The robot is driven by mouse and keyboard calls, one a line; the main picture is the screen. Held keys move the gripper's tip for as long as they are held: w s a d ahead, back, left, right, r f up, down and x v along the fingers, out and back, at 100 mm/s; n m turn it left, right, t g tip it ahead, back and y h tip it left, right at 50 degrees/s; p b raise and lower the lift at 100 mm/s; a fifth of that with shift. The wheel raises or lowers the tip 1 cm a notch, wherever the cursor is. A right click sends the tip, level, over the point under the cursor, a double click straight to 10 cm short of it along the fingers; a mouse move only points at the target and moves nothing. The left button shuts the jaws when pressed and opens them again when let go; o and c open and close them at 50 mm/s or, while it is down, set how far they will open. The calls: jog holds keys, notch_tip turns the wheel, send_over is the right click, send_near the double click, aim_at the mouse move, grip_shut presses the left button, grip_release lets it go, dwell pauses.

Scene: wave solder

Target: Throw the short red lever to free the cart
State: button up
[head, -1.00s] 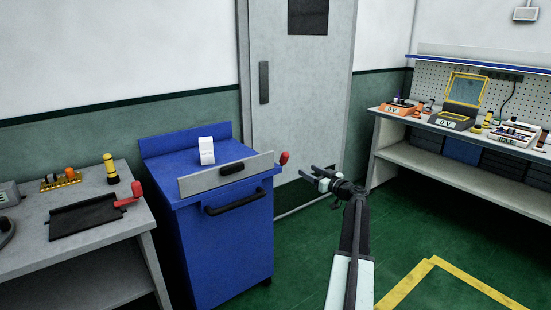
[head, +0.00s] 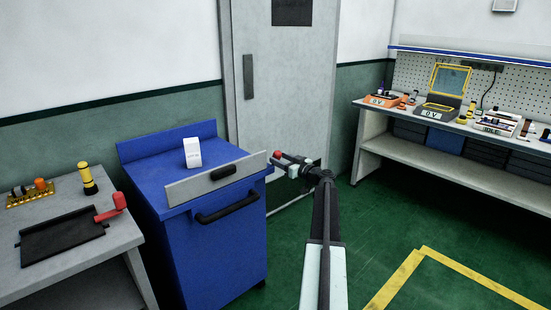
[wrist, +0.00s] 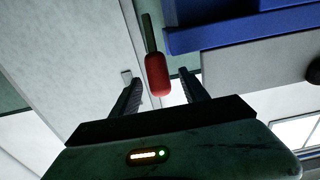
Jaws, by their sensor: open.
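The short red lever (head: 277,154) sticks out at the right side of the blue cart (head: 215,255). In the wrist view its red grip (wrist: 157,75) hangs on a thin dark stem, between and just beyond my two fingertips. My gripper (head: 283,165) is open at the cart's right side, its fingers close to the lever. In the wrist view my open gripper (wrist: 160,82) has a finger on each side of the red grip. I cannot tell whether either finger touches it.
A grey door (head: 285,80) stands behind the cart. A white box (head: 192,153) sits on the cart top behind a grey panel (head: 215,178) with a black handle. A left bench (head: 90,260) holds a black tray with a red handle (head: 110,207). Green floor is clear at right.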

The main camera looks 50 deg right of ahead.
jog(key=w, duration=0.3)
jog(key=shift+w+d, duration=0.2)
grip_shut()
dwell(0.6)
dwell(0.5)
